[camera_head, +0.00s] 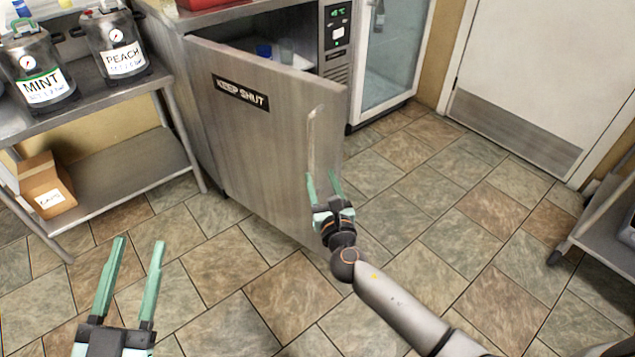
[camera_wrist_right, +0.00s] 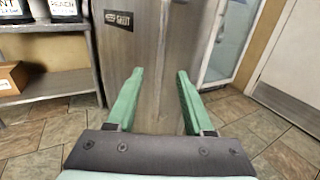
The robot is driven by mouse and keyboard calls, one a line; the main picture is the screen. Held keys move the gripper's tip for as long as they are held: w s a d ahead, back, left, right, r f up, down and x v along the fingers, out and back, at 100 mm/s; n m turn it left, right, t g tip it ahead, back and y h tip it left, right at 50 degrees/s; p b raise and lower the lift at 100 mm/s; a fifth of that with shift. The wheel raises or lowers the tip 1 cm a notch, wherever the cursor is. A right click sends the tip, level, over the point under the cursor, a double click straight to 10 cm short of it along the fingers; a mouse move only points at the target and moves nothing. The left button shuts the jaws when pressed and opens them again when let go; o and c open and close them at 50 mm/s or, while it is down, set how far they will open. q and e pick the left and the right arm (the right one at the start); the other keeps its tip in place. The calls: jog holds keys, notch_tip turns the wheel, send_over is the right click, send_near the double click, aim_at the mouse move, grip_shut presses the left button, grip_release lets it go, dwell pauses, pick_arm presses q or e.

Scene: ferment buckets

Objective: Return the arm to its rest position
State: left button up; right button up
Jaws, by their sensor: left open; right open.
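My right gripper (camera_head: 323,186) is open beside the handle side of a steel fridge door. Its fingers (camera_wrist_right: 157,92) also show open in the right wrist view, with the steel door behind them and nothing between them. The steel door (camera_head: 255,140) is labelled "KEEP SHUT" and stands swung open from its cabinet. Its vertical handle (camera_head: 311,140) shows just above the right gripper; I cannot tell whether the fingers touch it. My left gripper (camera_head: 140,247) is open and empty above the floor at the lower left.
A steel shelf unit (camera_head: 120,190) at left holds the MINT bucket (camera_head: 40,60), the PEACH bucket (camera_head: 116,45) and a cardboard box (camera_head: 45,185). A glass-door cooler (camera_head: 392,50) stands behind. The tiled floor between is clear.

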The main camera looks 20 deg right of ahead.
pick_arm(q)
jog(key=shift+s+a+f, duration=0.2)
jog(key=shift+s, duration=0.1)
dwell(0.4)
